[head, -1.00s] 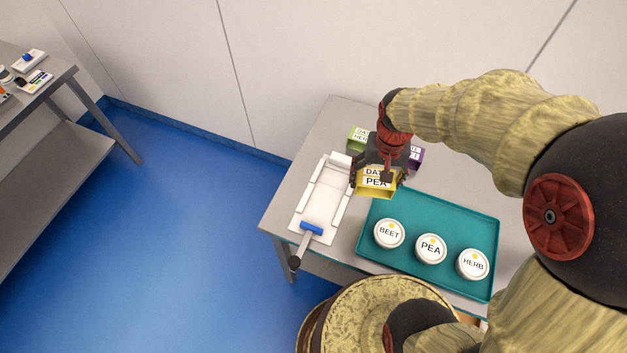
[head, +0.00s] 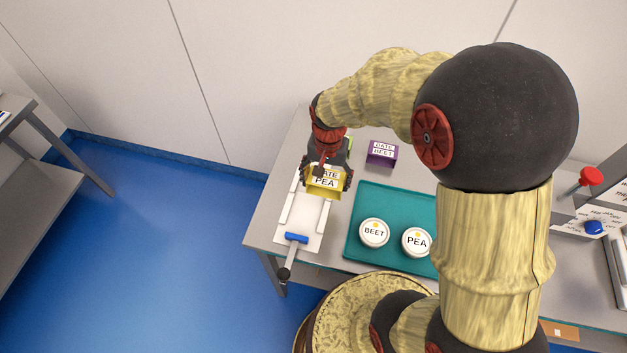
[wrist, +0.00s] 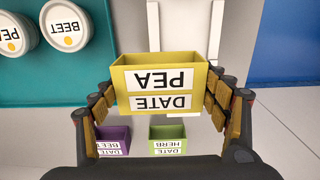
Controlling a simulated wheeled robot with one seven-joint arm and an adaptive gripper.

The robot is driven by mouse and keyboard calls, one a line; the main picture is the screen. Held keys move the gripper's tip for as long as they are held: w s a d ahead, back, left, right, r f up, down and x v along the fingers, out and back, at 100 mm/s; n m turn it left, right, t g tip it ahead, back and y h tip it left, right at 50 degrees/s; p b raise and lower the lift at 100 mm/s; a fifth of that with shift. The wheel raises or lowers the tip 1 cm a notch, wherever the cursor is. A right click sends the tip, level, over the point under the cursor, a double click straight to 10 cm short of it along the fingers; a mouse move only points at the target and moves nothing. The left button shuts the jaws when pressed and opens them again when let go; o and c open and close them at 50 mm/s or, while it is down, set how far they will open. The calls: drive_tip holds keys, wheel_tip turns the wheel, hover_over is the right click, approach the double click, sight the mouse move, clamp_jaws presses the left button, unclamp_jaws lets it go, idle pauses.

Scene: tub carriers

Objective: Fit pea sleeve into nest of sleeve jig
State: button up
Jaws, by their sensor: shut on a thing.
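The yellow pea sleeve (head: 324,189), labelled DATE and PEA, is held in my gripper (head: 326,177). In the wrist view the pea sleeve (wrist: 163,86) sits between both fingers of my gripper (wrist: 168,100), which press on its two sides. The white sleeve jig (head: 303,231) lies on the table under and in front of the sleeve, with pale side rails and a blue-ended handle at its near end. The sleeve appears above the jig; the exact gap is unclear. The jig's far part and nest are largely hidden by my gripper and the sleeve.
The purple beet sleeve (head: 381,153) stands on the table right of my gripper. The green herb sleeve (wrist: 167,138) shows in the wrist view. A teal tray (head: 353,247) with BEET (head: 374,232) and PEA (head: 416,241) tubs lies right of the jig.

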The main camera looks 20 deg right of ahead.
drive_tip(key=w+f, duration=0.2)
drive_tip(key=w+f+b, duration=0.1)
drive_tip(key=w+f, duration=0.1)
drive_tip(key=w, duration=0.1)
drive_tip(key=w+f, duration=0.2)
drive_tip(key=f, duration=0.1)
drive_tip(key=shift+w+a+f, duration=0.1)
drive_tip(key=shift+w+a, duration=0.25)
drive_tip(key=shift+a, duration=0.05)
drive_tip(key=shift+w+f+b, duration=0.1)
drive_tip(key=shift+f+b, duration=0.5)
drive_tip(key=shift+f, duration=0.95)
drive_tip(key=shift+f, duration=0.1)
drive_tip(key=o, duration=1)
